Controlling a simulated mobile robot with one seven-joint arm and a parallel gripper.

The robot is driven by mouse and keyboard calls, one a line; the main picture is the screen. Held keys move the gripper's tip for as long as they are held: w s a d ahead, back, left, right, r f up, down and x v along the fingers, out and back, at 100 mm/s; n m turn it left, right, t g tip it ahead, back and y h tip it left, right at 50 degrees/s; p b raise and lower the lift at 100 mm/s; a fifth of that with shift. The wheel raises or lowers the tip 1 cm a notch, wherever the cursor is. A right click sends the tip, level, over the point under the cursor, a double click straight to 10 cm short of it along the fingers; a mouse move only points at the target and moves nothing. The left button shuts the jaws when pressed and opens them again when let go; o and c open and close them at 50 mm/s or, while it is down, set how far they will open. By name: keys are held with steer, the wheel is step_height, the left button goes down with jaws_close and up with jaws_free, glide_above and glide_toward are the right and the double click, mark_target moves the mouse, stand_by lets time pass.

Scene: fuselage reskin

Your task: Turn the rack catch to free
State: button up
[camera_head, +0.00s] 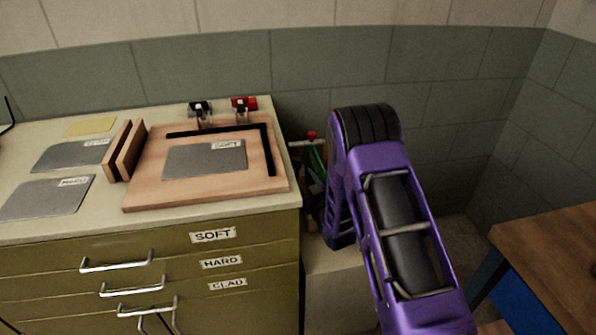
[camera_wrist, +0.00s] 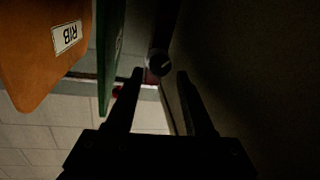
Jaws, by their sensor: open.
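In the wrist view, a dark round knob (camera_wrist: 159,63) with a light mark on its face sits at the end of a dark bar. It may be the rack catch, but its setting is too dark to read. My gripper (camera_wrist: 160,75) is open, its two dark fingers pointing toward the knob, one to each side of it in the picture. Whether they touch it cannot be told. In the head view, the rack area (camera_head: 312,170) beside the cabinet is partly hidden by my purple arm, and my gripper is hidden.
In the wrist view, an orange board labelled RIB (camera_wrist: 45,45) and a green panel (camera_wrist: 107,55) hang close on the left. A small red part (camera_wrist: 117,92) is beside them. A green cabinet (camera_head: 245,245) with a worktop stands left of my arm; a wooden table (camera_head: 550,250) is at right.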

mark_target(297, 168)
steer(key=shift+x, duration=2.05)
steer(key=shift+c, duration=0.3)
jaws_close()
